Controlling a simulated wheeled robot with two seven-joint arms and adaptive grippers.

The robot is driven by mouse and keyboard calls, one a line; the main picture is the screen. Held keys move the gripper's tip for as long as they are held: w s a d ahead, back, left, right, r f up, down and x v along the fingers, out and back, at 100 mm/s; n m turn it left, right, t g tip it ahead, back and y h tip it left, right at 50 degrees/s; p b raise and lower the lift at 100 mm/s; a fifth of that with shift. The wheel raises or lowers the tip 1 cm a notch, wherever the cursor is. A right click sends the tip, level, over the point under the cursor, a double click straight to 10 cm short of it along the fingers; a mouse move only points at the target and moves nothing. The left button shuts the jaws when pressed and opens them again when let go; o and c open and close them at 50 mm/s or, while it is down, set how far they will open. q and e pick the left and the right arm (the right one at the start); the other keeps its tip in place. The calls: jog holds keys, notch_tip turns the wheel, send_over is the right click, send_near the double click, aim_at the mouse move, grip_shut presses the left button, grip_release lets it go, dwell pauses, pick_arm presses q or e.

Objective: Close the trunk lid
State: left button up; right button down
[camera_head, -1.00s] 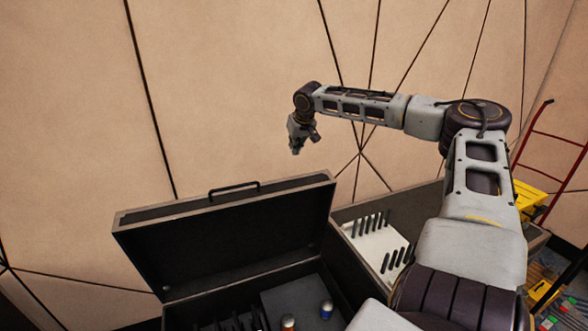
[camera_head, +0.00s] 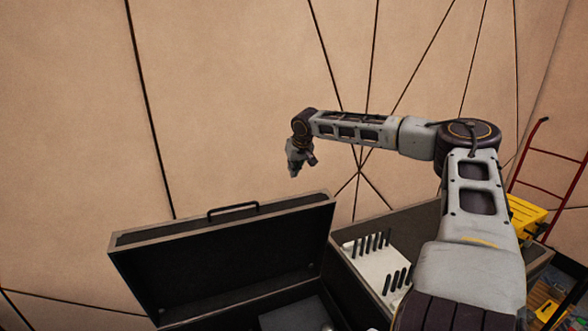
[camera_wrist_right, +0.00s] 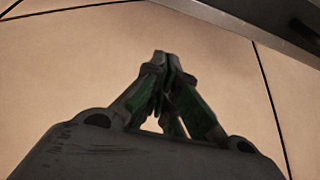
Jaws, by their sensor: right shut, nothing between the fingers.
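The trunk lid (camera_head: 225,262) stands open and upright at the lower middle of the head view, with a handle (camera_head: 233,209) on its top edge. The trunk body (camera_head: 290,299) is only partly in view at the bottom edge. My right gripper (camera_head: 293,172) is shut and empty, pointing down, above and behind the lid's right part and apart from it. In the right wrist view its fingertips (camera_wrist_right: 162,56) meet; a grey edge crosses that view's upper right corner. My left gripper is not in view.
A second open case (camera_head: 415,228) with a white insert (camera_head: 372,264) of dark upright pieces stands right of the trunk. A yellow box (camera_head: 524,214) and a red hand truck (camera_head: 548,185) stand farther right. A panelled tan wall (camera_head: 230,90) fills the background.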

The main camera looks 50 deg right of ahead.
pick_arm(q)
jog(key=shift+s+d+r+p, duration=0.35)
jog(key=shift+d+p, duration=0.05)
pick_arm(e)
notch_tip(320, 180, down, 8)
dwell(1.7)
jog(key=shift+r, duration=0.1)
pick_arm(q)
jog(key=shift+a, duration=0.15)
pick_arm(e)
jog(key=shift+s+d, duration=0.1)
jog(key=shift+d, duration=0.05)
